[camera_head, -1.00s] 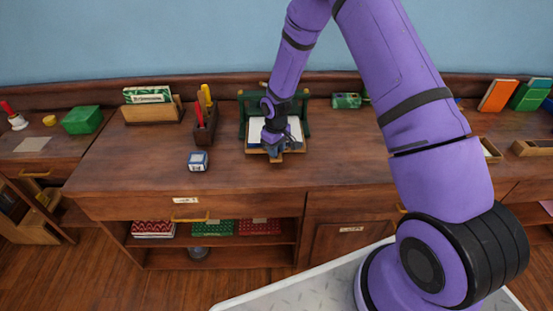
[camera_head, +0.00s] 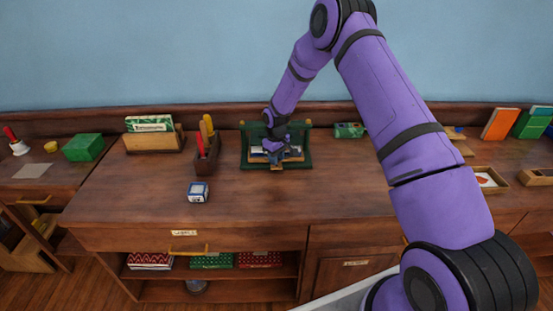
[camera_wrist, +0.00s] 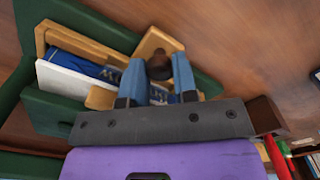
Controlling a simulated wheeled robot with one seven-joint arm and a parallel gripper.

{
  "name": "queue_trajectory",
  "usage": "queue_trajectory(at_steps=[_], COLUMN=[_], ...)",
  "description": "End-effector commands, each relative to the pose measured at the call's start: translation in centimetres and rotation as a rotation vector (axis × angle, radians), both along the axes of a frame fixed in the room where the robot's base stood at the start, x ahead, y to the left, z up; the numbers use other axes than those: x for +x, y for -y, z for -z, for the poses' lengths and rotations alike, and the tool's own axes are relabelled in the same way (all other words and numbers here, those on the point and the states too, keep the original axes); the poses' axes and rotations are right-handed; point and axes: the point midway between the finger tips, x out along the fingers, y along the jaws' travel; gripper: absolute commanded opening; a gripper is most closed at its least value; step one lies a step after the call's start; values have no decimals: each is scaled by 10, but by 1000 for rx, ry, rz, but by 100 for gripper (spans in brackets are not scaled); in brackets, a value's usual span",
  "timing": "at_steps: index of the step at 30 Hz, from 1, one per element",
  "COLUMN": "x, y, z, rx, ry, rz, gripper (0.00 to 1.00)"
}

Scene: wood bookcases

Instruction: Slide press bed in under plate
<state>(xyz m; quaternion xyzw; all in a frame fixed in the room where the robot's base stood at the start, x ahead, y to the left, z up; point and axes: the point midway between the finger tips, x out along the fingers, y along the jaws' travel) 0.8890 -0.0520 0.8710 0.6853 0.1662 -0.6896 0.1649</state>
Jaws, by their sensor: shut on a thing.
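The green press (camera_head: 307,163) stands on the desk top at the back, with a green base and upright frame. Its wooden press bed (camera_head: 294,157) lies largely within the frame; the wrist view shows its wooden rim and front tongue (camera_wrist: 152,40). My gripper (camera_head: 274,150) is at the front of the bed. In the wrist view its blue fingers (camera_wrist: 160,82) are shut on a dark brown knob (camera_wrist: 158,66) on the tongue. A blue lettered piece (camera_wrist: 92,67) and a white slab (camera_wrist: 75,84) show beside the fingers. My gripper hides part of the bed, and I cannot make out the plate clearly.
A pen holder (camera_head: 205,160) with red and yellow tools stands left of the press. A small blue-and-white box (camera_head: 198,192) is in front of it. A green roll-like item (camera_head: 349,130) lies to the right. The desk front is clear.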

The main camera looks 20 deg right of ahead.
Motion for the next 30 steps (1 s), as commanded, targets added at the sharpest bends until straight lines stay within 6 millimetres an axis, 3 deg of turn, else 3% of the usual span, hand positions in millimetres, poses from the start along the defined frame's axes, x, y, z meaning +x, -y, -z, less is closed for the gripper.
queue_trajectory(at_steps=[5, 6, 7, 20, 30], x=[6, 6, 6, 3, 4], y=[3, 3, 3, 1, 2], z=[-3, -3, -3, -5, -60], rx=[-2, -1, -1, 0, -1], ry=[17, 17, 17, 10, 14], rz=[3, 3, 3, 2, 3], gripper=[0, 34, 38, 38, 38])
